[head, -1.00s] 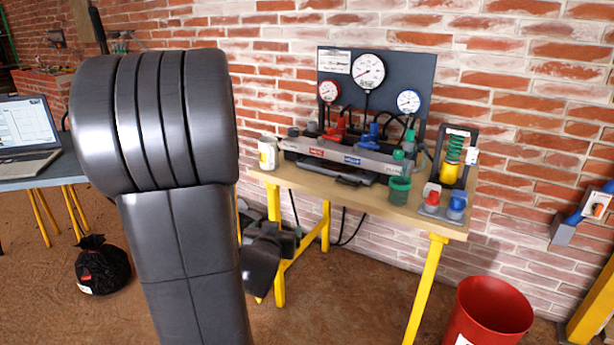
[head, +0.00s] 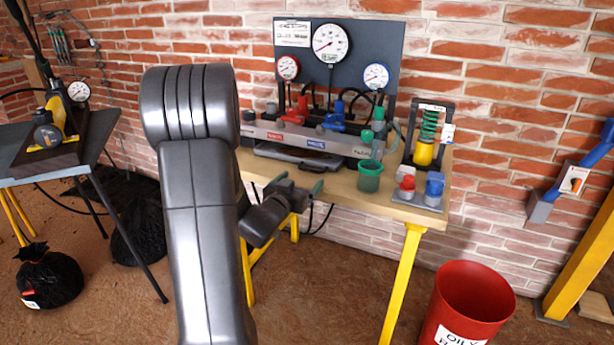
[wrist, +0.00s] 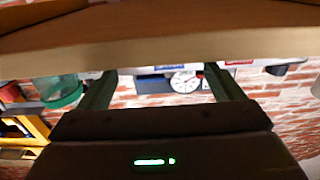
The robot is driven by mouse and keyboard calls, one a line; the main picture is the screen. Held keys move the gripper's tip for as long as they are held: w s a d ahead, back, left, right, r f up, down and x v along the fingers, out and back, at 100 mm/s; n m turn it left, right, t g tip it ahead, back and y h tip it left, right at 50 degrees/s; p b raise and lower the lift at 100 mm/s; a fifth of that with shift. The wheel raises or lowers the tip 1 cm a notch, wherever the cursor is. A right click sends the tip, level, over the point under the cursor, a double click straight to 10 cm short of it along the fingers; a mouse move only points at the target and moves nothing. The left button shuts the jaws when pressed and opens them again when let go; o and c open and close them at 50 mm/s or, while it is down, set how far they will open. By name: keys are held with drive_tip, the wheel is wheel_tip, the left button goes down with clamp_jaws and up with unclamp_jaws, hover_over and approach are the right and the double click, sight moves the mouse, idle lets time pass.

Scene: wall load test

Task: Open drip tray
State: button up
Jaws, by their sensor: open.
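The drip tray (head: 300,156) is a flat dark tray with a small front handle, low beneath the grey manifold (head: 310,139) on the wooden bench. It looks shut. My gripper (head: 301,181) is at the bench's front edge, below and in front of the tray, and appears apart from it. Its two green fingers are spread and empty. In the wrist view my gripper (wrist: 160,70) shows the open fingers with the bench edge (wrist: 160,45) close across the top. I cannot make out the tray there.
A green cup (head: 369,178) stands right of the tray, with red and blue caps (head: 433,187) beyond it. A gauge panel (head: 355,60) stands behind. A red bin (head: 468,305) is on the floor at right. A side table (head: 70,150) is at left.

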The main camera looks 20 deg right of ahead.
sight(310, 171)
drive_tip(key=x, duration=0.5)
drive_tip(key=shift+a, duration=0.15)
drive_tip(key=c, duration=1.1)
drive_tip(key=b+v, duration=0.1)
drive_tip(key=v, duration=1.3)
drive_tip(key=shift+s+a+b, duration=0.15)
drive_tip(key=shift+s+b, duration=0.15)
drive_tip(key=shift+b, duration=0.1)
drive_tip(key=shift+c, duration=0.2)
drive_tip(key=o, duration=1.1)
drive_tip(key=shift+o, duration=0.2)
